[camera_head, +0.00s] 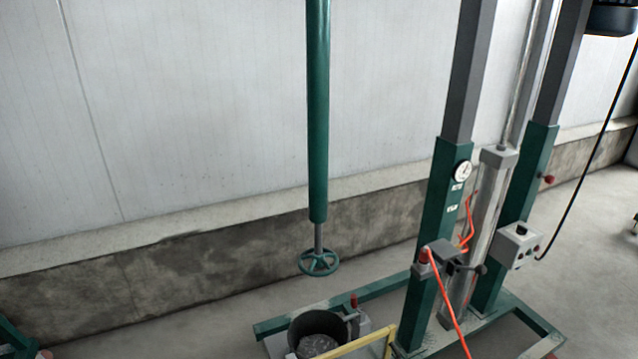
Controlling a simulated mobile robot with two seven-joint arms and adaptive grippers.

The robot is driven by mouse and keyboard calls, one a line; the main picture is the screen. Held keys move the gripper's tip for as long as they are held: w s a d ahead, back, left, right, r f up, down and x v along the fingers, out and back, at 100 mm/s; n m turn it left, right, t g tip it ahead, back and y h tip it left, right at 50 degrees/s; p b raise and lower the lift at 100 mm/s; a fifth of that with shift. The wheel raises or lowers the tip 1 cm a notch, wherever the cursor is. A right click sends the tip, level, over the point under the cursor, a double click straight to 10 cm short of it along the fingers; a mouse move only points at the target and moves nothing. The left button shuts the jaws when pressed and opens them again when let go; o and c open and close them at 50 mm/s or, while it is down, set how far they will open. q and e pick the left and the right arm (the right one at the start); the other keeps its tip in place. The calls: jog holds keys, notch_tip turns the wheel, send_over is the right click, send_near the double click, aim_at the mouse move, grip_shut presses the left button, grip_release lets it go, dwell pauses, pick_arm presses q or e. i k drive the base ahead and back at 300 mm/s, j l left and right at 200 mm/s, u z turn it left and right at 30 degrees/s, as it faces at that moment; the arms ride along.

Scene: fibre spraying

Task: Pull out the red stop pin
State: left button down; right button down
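Several small red parts show on the green and grey machine frame. A red knob (549,179) sticks out from the side of the right green post (525,190). A small red upright piece (354,300) stands beside the dark round bucket (318,326) near the floor. I cannot tell for sure which one is the stop pin. Neither of my grippers is in view.
A green column with a handwheel (319,262) hangs over the floor at the middle. A control box (518,245) with a black cable is on the right post. A yellow-edged panel (368,345) stands low in front. Open floor (590,235) lies to the right.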

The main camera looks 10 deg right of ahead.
aim_at(549, 178)
jog(key=z, duration=1.25)
